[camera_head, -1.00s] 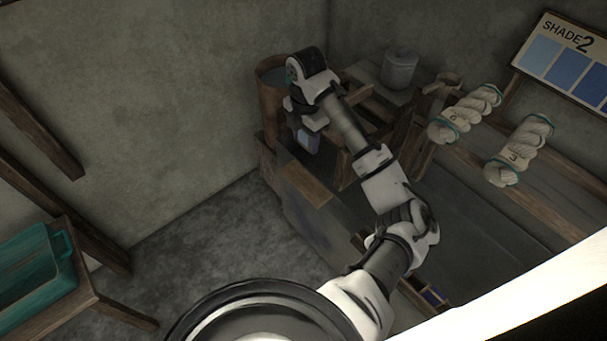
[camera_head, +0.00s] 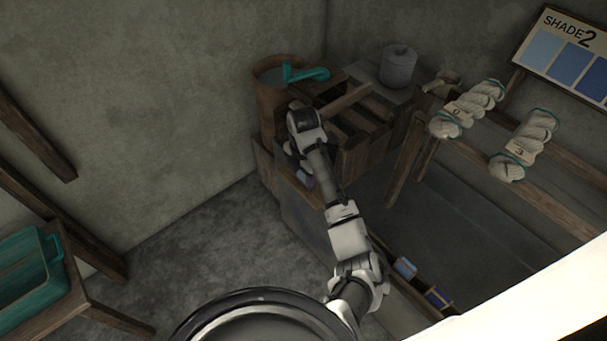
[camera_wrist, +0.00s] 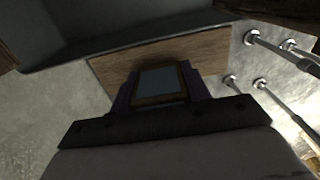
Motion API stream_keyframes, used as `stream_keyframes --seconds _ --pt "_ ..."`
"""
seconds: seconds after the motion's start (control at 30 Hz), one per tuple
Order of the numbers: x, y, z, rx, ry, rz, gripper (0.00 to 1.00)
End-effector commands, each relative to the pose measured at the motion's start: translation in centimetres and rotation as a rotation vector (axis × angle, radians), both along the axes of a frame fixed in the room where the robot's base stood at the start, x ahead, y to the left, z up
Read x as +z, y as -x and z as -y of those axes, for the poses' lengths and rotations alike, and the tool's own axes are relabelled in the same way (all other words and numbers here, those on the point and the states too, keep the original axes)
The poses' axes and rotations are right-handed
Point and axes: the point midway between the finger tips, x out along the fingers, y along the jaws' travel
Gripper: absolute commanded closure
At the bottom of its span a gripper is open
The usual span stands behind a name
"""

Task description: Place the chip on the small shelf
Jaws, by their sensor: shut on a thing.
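The chip (camera_wrist: 162,82) shows in the wrist view as a flat grey-blue face with a brownish border. My gripper (camera_wrist: 160,92) is shut on it, with dark fingers at both sides. The small shelf (camera_wrist: 205,50), a plain brown wooden board, lies behind the chip in the wrist view; whether they touch, I cannot tell. In the head view my gripper (camera_head: 303,179) is low in front of the wooden crate-like frame, at the shelf. My arm hides most of the shelf and the chip there.
A brown bucket (camera_head: 270,100) with a teal handled tool (camera_head: 305,73) and a grey yarn cone (camera_head: 397,66) stand behind my arm. A compartment box with blue pieces (camera_head: 437,297) is at lower right. Yarn skeins (camera_head: 468,110) hang on rails.

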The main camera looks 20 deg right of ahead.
Motion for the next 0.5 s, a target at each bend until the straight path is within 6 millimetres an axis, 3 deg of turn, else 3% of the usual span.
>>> stream_keyframes --seconds 0.33,0.37,0.5 --pt "-0.46 0.01 0.01 -0.001 0.000 0.000 0.75" --pt "-0.33 0.00 0.02 0.000 0.000 0.000 0.49" --pt "-0.30 0.00 0.02 -0.001 0.000 0.000 0.31"
